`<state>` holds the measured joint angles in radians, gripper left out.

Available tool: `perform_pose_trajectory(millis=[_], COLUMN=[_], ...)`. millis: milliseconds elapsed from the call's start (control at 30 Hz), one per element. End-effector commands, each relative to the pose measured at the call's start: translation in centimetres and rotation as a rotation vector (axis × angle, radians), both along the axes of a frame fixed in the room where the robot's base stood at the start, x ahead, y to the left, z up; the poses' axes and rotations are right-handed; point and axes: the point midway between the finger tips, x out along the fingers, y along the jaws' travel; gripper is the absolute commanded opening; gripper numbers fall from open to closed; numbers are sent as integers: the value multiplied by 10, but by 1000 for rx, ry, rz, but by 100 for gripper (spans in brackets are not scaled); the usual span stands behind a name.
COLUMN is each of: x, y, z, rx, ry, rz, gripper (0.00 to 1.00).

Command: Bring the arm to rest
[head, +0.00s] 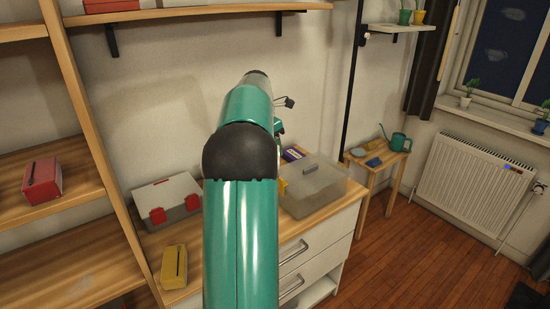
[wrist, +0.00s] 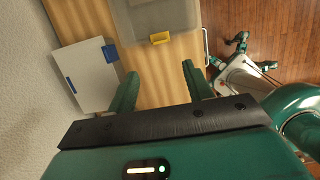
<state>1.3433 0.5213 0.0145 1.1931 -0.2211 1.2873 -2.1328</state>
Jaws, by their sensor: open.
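My arm (head: 242,235) rises through the middle of the head view, bent at a black joint, above the wooden cabinet top. It hides most of my gripper there. In the wrist view my gripper (wrist: 160,72) points down at the wooden top with its two green fingers apart. Nothing is between them. A translucent grey case (wrist: 150,16) with a yellow latch lies beyond the fingertips. A white case (wrist: 92,82) with blue latches lies left of the fingers, close to the wall.
In the head view, a white case with red latches (head: 180,192), a yellow case (head: 174,267) and the translucent case (head: 325,195) stand on the cabinet. A shelf unit with a red case (head: 42,181) stands left. A small table (head: 362,162) with a watering can and a radiator (head: 470,185) are right.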

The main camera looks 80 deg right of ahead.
Motion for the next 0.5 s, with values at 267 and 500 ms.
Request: perform_pose_trajectory(millis=[267, 500], x=[2, 2], y=[2, 2], z=[10, 10], rx=[1, 1], ry=[0, 0], rz=[0, 0], gripper=[51, 51])
